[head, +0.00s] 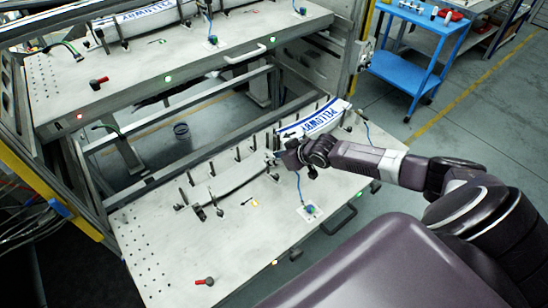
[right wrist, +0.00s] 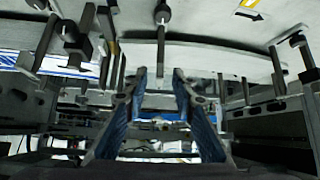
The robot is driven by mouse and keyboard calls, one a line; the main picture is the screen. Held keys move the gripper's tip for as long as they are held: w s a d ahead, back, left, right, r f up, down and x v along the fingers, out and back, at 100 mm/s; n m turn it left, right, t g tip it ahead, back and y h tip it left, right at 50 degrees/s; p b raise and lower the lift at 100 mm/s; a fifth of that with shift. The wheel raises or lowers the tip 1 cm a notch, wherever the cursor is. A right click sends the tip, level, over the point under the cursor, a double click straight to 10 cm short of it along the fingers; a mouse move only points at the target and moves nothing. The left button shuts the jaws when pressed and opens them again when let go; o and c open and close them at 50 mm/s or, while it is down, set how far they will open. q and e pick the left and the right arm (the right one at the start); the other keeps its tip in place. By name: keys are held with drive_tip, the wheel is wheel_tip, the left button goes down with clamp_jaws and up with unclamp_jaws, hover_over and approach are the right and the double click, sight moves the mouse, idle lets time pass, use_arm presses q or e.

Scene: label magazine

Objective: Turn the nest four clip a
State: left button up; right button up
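My right gripper (head: 276,158) is over the lower drawer plate (head: 160,240), beside the row of dark upright clips and posts. In the right wrist view my right gripper (right wrist: 159,75) is open, its blue-padded fingers apart with nothing between the pads. A dark clip (right wrist: 161,38) with a round knob stands just ahead of the fingertips, in line with the gap; the gripper does not appear to touch it. Which clip is nest four clip a cannot be told from markings. My left gripper is not in view.
A white label strip with blue lettering (head: 322,118) lies at the plate's back right. A red-handled part (head: 205,281) lies at the front left. The upper drawer (head: 180,62) overhangs behind. More clips (right wrist: 284,75) flank the gripper. A blue cart (head: 413,70) stands at the right.

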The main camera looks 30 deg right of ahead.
drive_tip(key=shift+w+f, duration=0.25)
clamp_jaws()
drive_tip(key=shift+s+a, duration=0.1)
drive_tip(key=shift+a, duration=0.05)
